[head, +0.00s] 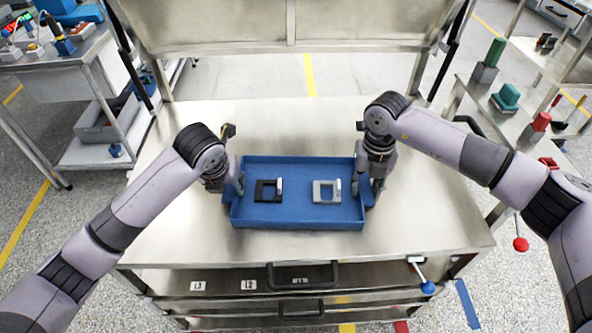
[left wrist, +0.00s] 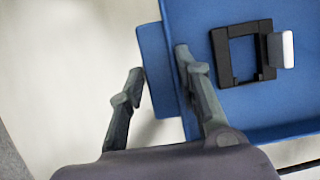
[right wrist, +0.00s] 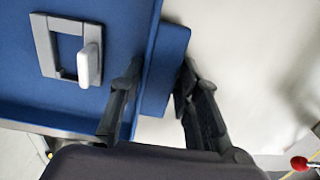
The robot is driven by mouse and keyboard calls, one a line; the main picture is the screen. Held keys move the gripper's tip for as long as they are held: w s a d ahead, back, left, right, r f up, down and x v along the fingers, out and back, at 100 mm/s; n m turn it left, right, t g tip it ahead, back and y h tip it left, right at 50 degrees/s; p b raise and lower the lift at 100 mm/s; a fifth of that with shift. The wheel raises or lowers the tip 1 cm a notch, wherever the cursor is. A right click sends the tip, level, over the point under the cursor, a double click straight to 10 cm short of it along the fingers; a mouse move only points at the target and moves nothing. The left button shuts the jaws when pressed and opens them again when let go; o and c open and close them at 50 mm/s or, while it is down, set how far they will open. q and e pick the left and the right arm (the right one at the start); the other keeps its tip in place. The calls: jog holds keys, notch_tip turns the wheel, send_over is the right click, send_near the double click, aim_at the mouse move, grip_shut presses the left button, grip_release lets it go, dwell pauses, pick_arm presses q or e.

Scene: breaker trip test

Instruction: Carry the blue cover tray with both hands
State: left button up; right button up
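The blue cover tray (head: 300,223) is level over the middle of the steel worktop; I cannot tell if it touches the top. Inside it lie a black frame-shaped cover (head: 268,191) and a grey one (head: 327,191), each with a pale upright tab. The fingertips are partly hidden in the head view.
The steel worktop (head: 420,210) is clear around the tray, with a raised back panel (head: 370,25) behind. Drawers with black handles (head: 303,275) are below its front edge. Side benches with coloured parts stand left (head: 60,62) and right (head: 520,120).

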pick_arm(q)
jog(key=o, duration=0.3)
pick_arm(e)
jog(key=o, duration=0.3)
jog(key=shift+a, duration=0.1)
pick_arm(q)
jog(key=shift+r, duration=0.1)
pick_arm(e)
jog(key=shift+r, duration=0.2)
pick_arm(q)
jog(key=v, duration=1.1)
jog(key=shift+s+r, duration=0.25)
jog(key=shift+r, duration=0.1)
pick_arm(e)
notch_tip(320, 180, up, 12)
jog(key=shift+f, duration=0.2)
